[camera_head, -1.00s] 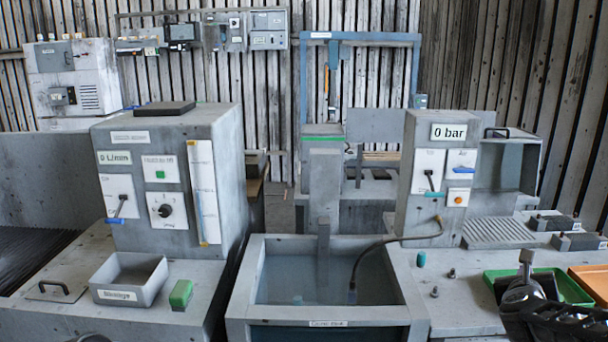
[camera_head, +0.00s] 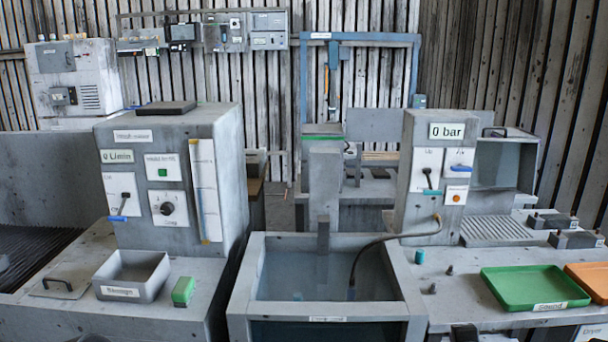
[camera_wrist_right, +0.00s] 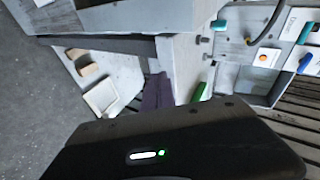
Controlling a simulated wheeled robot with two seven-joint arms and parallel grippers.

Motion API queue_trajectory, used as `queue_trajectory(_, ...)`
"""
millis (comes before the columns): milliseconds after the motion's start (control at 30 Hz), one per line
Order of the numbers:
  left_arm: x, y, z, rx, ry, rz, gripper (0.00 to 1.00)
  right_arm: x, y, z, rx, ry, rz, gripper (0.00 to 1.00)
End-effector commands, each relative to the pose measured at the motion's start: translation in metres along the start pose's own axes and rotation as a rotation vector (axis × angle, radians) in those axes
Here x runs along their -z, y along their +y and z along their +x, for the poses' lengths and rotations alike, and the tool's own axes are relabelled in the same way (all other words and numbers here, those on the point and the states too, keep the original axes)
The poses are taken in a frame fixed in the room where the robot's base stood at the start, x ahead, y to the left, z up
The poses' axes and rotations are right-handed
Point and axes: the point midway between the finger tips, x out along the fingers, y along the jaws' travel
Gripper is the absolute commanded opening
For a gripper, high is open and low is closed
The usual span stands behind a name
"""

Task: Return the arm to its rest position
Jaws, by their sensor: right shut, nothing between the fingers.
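In the wrist view the dark housing of my right gripper (camera_wrist_right: 170,145) fills the lower part, with a small white and green light on it. It is shut and I see nothing held. Its fingertips do not show clearly. In the head view only a small dark piece at the bottom edge, left of the label on the right bench, may be part of my right arm. My left gripper is not in view.
A green tray (camera_head: 534,288) and an orange tray (camera_head: 590,279) sit on the right bench. A water tank (camera_head: 325,275) with a hose stands in the middle. A grey bin (camera_head: 131,275) and a green block (camera_head: 183,291) are at left.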

Motion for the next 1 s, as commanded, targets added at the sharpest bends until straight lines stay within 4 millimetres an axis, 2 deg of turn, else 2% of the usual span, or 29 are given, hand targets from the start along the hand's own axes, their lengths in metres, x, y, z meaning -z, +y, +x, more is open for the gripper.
queue_trajectory(33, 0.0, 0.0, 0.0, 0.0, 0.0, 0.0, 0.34, -0.03, 0.034, 0.003, -0.054, -0.069, -0.133, 0.0)
queue_trajectory(100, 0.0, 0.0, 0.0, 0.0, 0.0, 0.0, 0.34, -0.069, 0.079, 0.001, -0.111, -0.174, -0.327, 0.0)
queue_trajectory(167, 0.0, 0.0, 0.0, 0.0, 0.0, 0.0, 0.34, -0.102, 0.117, -0.006, -0.151, -0.272, -0.48, 0.0)
queue_trajectory(200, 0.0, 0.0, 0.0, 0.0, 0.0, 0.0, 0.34, -0.122, 0.143, -0.012, -0.172, -0.34, -0.575, 0.0)
queue_trajectory(267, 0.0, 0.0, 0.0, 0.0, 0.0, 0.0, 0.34, -0.151, 0.181, -0.026, -0.198, -0.445, -0.707, 0.0)
queue_trajectory(400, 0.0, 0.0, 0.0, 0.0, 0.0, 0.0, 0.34, -0.211, 0.269, -0.074, -0.238, -0.706, -0.961, 0.0)
queue_trajectory(533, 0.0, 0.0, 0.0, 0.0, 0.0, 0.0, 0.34, -0.248, 0.337, -0.126, -0.276, -0.917, -1.079, 0.0)
queue_trajectory(600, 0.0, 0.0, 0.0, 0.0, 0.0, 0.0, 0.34, -0.26, 0.364, -0.151, -0.302, -0.997, -1.101, 0.0)
queue_trajectory(733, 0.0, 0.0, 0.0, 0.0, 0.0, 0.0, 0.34, -0.273, 0.395, -0.179, -0.342, -1.084, -1.117, 0.0)
queue_trajectory(833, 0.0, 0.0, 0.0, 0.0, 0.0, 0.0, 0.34, -0.278, 0.403, -0.186, -0.352, -1.108, -1.123, 0.0)
queue_trajectory(1000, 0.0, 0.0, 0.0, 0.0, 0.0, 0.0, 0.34, -0.279, 0.402, -0.186, -0.349, -1.107, -1.125, 0.0)
